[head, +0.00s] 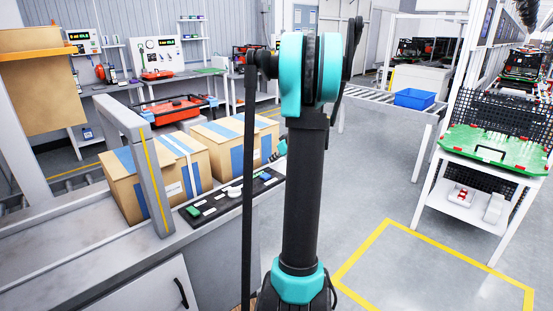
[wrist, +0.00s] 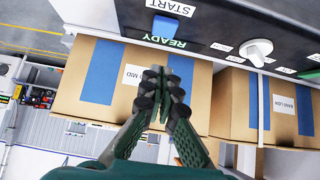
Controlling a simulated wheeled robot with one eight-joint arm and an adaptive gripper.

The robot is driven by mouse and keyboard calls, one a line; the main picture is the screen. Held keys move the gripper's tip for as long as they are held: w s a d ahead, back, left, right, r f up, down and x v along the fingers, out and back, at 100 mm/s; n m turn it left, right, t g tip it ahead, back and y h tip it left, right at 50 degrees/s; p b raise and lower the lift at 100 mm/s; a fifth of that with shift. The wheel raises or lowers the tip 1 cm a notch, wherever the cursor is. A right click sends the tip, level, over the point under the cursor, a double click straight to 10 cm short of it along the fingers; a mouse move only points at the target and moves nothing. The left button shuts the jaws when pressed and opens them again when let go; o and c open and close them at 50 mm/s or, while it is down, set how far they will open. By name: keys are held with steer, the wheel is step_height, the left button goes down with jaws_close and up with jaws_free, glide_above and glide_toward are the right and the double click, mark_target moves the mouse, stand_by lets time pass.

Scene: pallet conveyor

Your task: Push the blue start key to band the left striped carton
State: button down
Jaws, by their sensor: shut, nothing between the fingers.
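The blue start key (wrist: 170,8) is at the top of the wrist view, beside START lettering and a lit green READY sign. It also shows on the black panel (head: 222,207) in the head view (head: 265,176). The left striped carton (head: 125,195) stands by the grey arch; a white strip runs down it beside blue stripes. The right striped carton (head: 222,140) stands beside it. My gripper (wrist: 158,75) is shut and empty, its tips apart from the key in the wrist picture, over the right carton's side. In the head view my arm mostly hides it.
A white knob (head: 234,191) and a green key (head: 193,211) share the panel. The grey arch (head: 150,170) rises at the left. A roller conveyor with a blue bin (head: 414,98) and a white cart (head: 480,190) stand at the right. Floor within the yellow lines is clear.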

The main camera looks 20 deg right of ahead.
mark_target(268, 177)
steer(key=x, duration=0.5)
steer(key=shift+w, duration=0.1)
step_height(268, 177, down, 3)
steer(key=shift+f, duration=0.6)
